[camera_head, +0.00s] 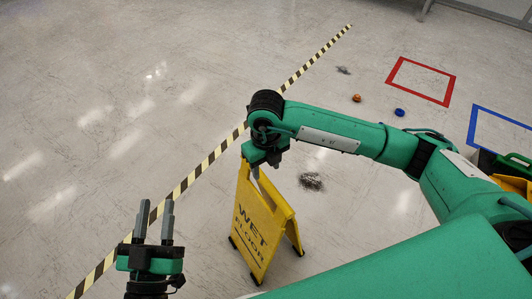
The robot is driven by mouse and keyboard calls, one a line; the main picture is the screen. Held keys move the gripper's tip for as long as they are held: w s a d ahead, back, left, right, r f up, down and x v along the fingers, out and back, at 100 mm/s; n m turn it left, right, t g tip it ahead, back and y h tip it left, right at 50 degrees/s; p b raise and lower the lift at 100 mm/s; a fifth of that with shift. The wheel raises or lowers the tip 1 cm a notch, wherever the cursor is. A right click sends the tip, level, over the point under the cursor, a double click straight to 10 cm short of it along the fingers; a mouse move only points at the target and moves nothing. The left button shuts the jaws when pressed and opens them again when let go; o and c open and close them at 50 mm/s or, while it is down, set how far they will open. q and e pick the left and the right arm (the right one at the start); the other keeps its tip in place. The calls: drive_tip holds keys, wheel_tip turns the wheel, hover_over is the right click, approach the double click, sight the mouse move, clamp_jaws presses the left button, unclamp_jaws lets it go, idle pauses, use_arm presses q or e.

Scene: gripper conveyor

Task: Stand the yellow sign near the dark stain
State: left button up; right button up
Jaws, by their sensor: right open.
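The yellow sign (262,232), lettered "WET FLOOR", is upright with its two panels spread and its dark feet at floor level. The dark stain (311,181) is a speckled patch on the floor, just right of the sign's upper part in the picture. My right gripper (266,166) is open and points down at the sign's top edge; its fingertips are partly hidden, and I cannot tell whether they touch the sign. My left gripper (155,208) is at the lower left, its two grey fingers apart with nothing between them, away from the sign.
A yellow-black striped line (216,152) crosses the floor diagonally. An orange object (357,98), a blue ring (399,112) and a grey patch (343,70) lie beyond the stain. Red (450,89) and blue (472,128) outlines mark the floor at right. The left floor is clear.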

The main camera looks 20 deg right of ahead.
use_arm(q)
drive_tip(key=shift+s+d+f+g+p, duration=0.1)
drive_tip(key=shift+d+f+g, duration=0.1)
drive_tip(key=shift+f+g, duration=0.35)
drive_tip(key=shift+s+d+f+g+p, duration=0.15)
drive_tip(key=shift+d+f+g, duration=0.1)
drive_tip(key=shift+f, duration=0.55)
drive_tip(key=shift+s+d+f+g+p, duration=0.15)
drive_tip(key=shift+f+g, duration=0.25)
drive_tip(key=shift+f, duration=0.25)
use_arm(e)
drive_tip(key=shift+r, duration=2.05)
use_arm(q)
drive_tip(key=shift+w, duration=0.1)
